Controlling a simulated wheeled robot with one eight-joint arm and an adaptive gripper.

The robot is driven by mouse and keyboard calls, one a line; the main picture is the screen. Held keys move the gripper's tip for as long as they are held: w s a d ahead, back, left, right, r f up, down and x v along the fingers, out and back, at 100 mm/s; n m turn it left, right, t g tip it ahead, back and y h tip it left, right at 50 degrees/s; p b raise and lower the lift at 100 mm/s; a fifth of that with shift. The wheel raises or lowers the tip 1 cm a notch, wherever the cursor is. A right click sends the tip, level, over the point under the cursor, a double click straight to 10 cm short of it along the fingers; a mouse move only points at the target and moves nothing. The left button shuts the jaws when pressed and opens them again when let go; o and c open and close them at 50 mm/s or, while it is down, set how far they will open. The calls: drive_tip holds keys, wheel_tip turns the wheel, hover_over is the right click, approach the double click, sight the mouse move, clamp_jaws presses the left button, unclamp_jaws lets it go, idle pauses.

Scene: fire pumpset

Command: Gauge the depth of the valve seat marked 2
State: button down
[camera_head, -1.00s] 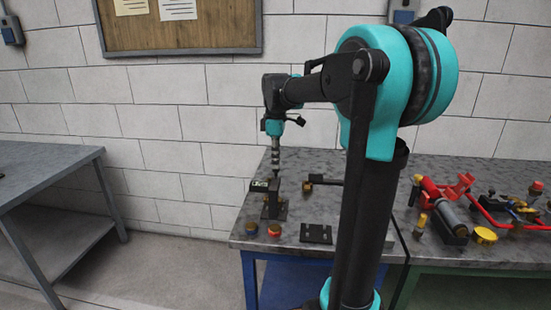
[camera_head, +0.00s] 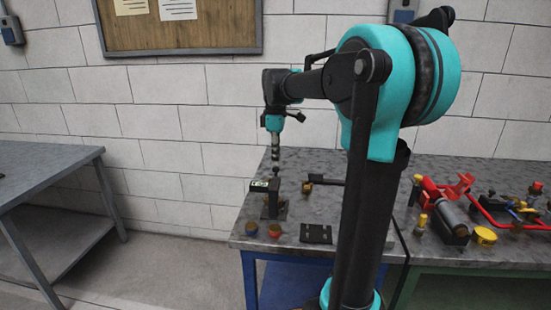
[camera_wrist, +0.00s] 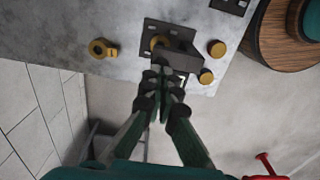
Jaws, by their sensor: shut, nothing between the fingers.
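My gripper (camera_head: 276,161) points down over the bench, above a dark block-like device with a small lit display (camera_head: 262,185), which looks like the depth gauge on its stand. In the wrist view my fingers (camera_wrist: 163,72) are together and empty, overlapping the dark device (camera_wrist: 178,58). Its display shows only partly beside the fingers.
A black slotted plate (camera_head: 316,233) lies right of the round pieces. A brass ring-ended piece (camera_head: 307,187) with a dark bar lies behind it. Red and yellow pump parts (camera_head: 450,205) crowd the right bench. Open floor separates the left grey table (camera_head: 45,165) from the bench.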

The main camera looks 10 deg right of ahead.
drive_tip(key=shift+r, duration=2.85)
